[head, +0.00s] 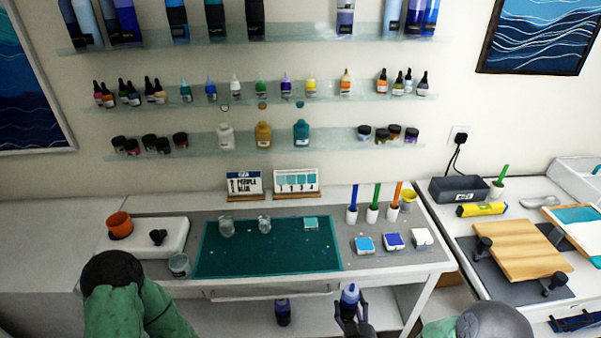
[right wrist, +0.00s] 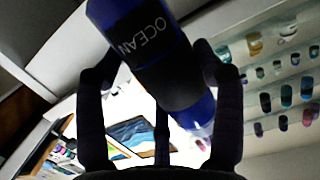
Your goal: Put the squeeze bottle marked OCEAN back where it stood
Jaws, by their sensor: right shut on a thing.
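The blue squeeze bottle marked OCEAN (right wrist: 160,62) is between the fingers of my right gripper (right wrist: 165,95) in the right wrist view, its label readable and its body tilted across the picture. In the head view the bottle (head: 349,295) is low in front of the bench, with my right gripper (head: 350,308) shut around it.
The top shelf (head: 290,37) holds several bottles, with a wide gap right of centre. The bench carries a teal mat (head: 270,262), cups, signs (head: 296,181) and coloured blocks. A side table (head: 485,230) is at right.

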